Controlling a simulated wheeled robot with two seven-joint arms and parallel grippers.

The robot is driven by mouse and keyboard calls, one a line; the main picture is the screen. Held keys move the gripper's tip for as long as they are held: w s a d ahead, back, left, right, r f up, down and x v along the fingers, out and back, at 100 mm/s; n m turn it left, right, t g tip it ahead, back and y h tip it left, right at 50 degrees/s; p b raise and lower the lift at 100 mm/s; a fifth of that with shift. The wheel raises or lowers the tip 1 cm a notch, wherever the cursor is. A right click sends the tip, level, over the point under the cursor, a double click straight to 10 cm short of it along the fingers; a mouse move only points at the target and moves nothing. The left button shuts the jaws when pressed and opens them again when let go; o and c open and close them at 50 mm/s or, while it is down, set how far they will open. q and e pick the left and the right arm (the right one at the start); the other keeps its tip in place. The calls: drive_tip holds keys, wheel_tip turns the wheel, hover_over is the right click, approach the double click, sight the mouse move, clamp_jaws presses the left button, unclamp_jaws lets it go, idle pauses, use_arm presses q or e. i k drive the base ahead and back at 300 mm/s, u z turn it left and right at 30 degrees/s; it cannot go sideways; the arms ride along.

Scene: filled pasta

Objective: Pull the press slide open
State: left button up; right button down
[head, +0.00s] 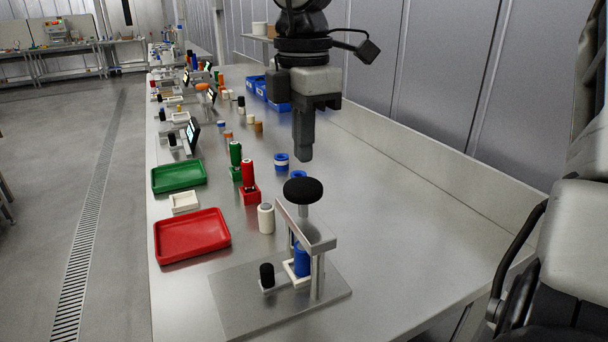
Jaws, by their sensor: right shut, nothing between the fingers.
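The press stands on a grey base plate (240,305) near the front of the bench. It has a metal frame (318,240) with a round black knob (303,190) on top. The white press slide (301,282) lies low in the frame, under the ram. A black upright handle (267,275) is at its left end. A blue cylinder (302,262) stands at the slide, partly hidden by the frame. My right gripper (304,157) points down, shut and empty, above and behind the black knob, apart from the press. My left gripper is not in view.
Left of the press are a red tray (190,236), a green tray (179,177), a white cylinder (266,218) and a red bottle on a red block (249,190). Blue-and-white rings (281,163) lie behind. The bench right of the press is clear up to the wall ledge.

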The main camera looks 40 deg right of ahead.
sight(269, 282)
drive_tip(key=k, duration=1)
